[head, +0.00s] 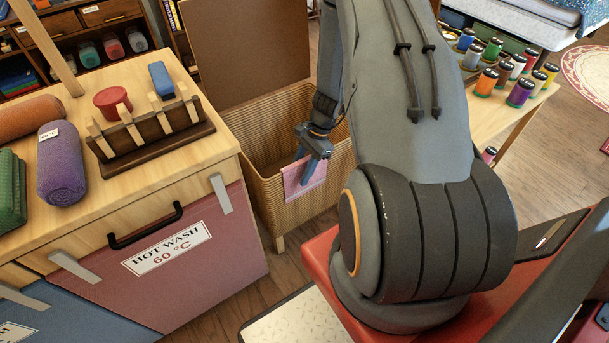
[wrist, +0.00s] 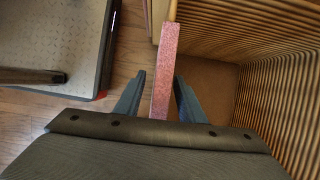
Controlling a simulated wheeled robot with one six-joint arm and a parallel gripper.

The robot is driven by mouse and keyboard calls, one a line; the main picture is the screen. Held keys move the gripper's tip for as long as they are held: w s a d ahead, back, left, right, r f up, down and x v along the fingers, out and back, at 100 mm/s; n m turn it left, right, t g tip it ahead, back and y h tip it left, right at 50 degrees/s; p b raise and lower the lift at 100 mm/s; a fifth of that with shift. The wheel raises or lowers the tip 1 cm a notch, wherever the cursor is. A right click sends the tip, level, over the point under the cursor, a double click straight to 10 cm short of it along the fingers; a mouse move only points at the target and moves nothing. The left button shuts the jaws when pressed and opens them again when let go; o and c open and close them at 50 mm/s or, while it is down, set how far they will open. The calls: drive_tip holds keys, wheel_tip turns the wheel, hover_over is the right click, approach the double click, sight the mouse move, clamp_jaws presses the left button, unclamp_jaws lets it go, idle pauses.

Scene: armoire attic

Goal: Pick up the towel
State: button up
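A pink towel (head: 304,178) hangs over the front rim of an open wicker hamper (head: 292,207). In the wrist view the towel (wrist: 163,70) is seen edge-on as a narrow pink strip along the hamper wall. My gripper (head: 311,170) is at the rim, pointing down, partly covering the towel in the head view. In the wrist view my gripper (wrist: 160,78) has one blue finger on each side of the towel, with a narrow gap showing on both sides. It is open and holds nothing.
A wooden counter (head: 220,143) stands left of the hamper, with a purple rolled towel (head: 62,165) and a peg rack (head: 150,138) on it. The hamper's raised lid (head: 245,45) stands behind.

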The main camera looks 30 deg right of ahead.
drive_tip(key=shift+f, duration=0.1)
drive_tip(key=shift+c, duration=0.2)
clamp_jaws()
